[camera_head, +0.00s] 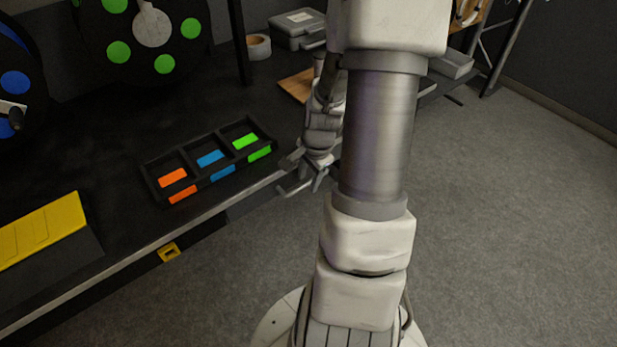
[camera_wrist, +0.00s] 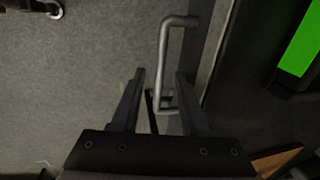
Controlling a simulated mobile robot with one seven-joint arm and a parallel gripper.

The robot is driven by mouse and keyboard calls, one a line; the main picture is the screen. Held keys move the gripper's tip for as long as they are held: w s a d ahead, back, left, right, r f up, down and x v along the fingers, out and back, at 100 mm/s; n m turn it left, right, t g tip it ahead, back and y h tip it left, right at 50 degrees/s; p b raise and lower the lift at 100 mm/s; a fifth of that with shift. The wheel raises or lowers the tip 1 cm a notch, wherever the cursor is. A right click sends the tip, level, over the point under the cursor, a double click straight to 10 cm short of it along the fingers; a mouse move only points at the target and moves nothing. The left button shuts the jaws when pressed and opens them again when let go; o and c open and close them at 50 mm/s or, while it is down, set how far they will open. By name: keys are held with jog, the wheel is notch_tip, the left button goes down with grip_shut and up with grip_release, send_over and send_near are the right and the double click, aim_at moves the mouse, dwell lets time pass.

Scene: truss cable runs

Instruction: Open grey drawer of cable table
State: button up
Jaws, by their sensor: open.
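The cable table (camera_head: 110,125) is dark, with a pale front edge running diagonally in the head view. My gripper (camera_head: 290,178) is at that edge, to the right of the compartment tray. In the wrist view my gripper (camera_wrist: 160,75) is open, its two fingers apart. A grey bar handle (camera_wrist: 163,50) stands out from the table's front, and its lower part lies between the fingers. I cannot tell whether either finger touches it. The grey drawer's face is not clear in either view; my arm hides part of the table front in the head view.
A black tray (camera_head: 192,172) with orange, blue and green labels sits near the edge. A yellow bracket (camera_head: 169,252) is on the front below it. A yellow-topped box (camera_head: 42,232), cable reels, a tape roll (camera_head: 258,47) and a grey case (camera_head: 298,28) are on the table. Open floor lies right.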

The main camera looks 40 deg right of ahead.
grip_shut()
dwell(1.3)
